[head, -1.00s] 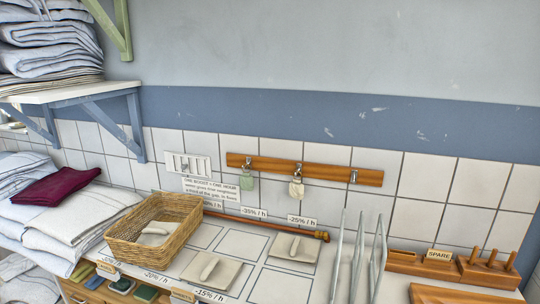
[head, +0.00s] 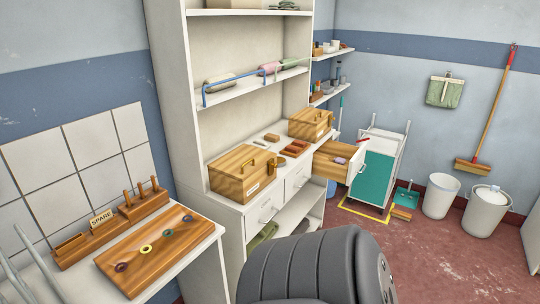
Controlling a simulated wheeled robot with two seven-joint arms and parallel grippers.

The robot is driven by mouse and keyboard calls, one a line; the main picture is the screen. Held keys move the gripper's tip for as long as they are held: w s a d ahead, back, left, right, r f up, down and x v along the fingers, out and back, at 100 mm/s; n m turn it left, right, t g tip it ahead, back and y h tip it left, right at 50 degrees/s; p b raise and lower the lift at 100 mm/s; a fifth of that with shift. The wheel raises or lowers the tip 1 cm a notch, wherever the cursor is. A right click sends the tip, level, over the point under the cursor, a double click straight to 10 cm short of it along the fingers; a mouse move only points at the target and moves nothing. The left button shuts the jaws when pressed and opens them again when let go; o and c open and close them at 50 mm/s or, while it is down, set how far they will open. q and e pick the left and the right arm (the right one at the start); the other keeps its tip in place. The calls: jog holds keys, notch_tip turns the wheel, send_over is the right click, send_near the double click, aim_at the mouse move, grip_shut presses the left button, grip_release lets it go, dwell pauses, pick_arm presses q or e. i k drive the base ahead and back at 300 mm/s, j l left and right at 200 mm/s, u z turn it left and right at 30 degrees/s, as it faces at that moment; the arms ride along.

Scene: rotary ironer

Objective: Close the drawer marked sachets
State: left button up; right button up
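One drawer (head: 335,165) stands pulled out at the right end of the white cabinet (head: 228,232). Its inside is wooden and a small purple item (head: 340,160) lies in it. No marking on it is readable from here. Two white drawers, one on the left (head: 263,213) and one in the middle (head: 297,181), are shut, and their labels are too small to read. Neither of my grippers is in view. A dark grey rounded part at the bottom, apparently my own arm, hides some of the floor and lower cabinet.
Two wooden boxes, one nearer (head: 240,175) and one farther (head: 310,124), stand on the cabinet top. A teal-sided trolley (head: 372,178) stands just beyond the open drawer. Two white bins (head: 440,195) (head: 486,212) are at the right wall. Red floor (head: 440,260) is clear at right.

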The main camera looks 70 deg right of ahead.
aim_at(334, 156)
jog(key=z, duration=3.05)
jog(key=i+l, duration=0.1)
jog(key=i, duration=0.45)
